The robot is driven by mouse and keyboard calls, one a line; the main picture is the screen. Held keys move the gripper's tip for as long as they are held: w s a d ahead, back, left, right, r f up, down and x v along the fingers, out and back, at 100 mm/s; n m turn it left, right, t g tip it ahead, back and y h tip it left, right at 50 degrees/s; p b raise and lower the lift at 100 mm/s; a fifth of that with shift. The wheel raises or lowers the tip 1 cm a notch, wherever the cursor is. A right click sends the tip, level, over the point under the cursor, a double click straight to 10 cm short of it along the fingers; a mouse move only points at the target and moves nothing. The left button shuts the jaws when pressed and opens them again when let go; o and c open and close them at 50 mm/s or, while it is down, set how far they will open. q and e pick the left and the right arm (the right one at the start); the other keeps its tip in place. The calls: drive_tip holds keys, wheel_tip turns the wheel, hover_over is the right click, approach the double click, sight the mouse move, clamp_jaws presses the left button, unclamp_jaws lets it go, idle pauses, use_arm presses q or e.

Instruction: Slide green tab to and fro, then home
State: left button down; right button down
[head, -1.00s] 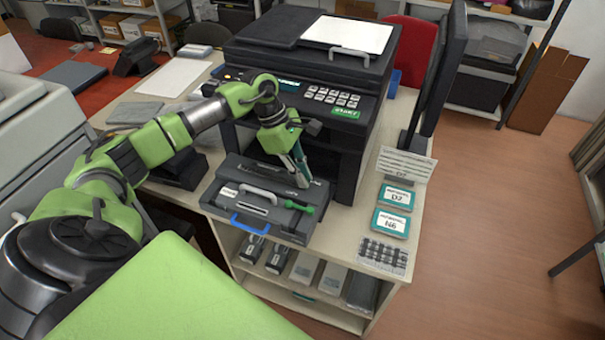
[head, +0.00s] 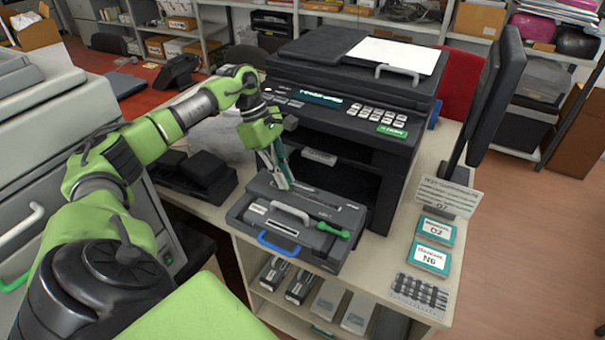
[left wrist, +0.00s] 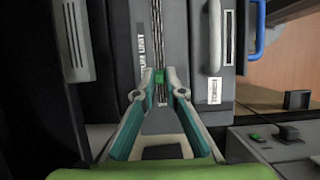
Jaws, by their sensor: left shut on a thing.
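The grey drum unit (head: 262,190) sits on the counter in front of the printer, with a dark slot along its top. My left gripper (head: 287,187) points down at the left part of this slot. In the left wrist view the gripper (left wrist: 159,84) has its two teal fingers closed around the small green tab (left wrist: 159,75), which sits on the slot (left wrist: 156,35). The tab is hidden by the fingers in the head view. A "DRUM UNIT" label (left wrist: 141,47) lies beside the slot. My right gripper is not in view.
The black printer (head: 395,160) stands right behind the unit. The unit also carries a grey handle (head: 290,212), a blue handle (head: 278,243) and a green lever (head: 333,230). Teal-edged boxes (head: 431,259) lie to the right; a black phone-like device (head: 200,175) stands left.

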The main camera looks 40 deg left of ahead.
use_arm(q)
drive_tip(key=shift+s+a, duration=0.25)
drive_tip(key=shift+a, duration=0.85)
drive_tip(key=shift+r, duration=0.1)
drive_tip(key=c, duration=2.3)
unclamp_jaws()
drive_tip(key=shift+o, duration=1.1)
drive_tip(key=shift+s+a, duration=0.1)
drive_tip(key=shift+a, duration=0.05)
drive_tip(key=v, duration=0.7)
drive_tip(key=shift+r, duration=0.15)
drive_tip(key=shift+a, duration=0.1)
drive_tip(key=shift+c, duration=0.3)
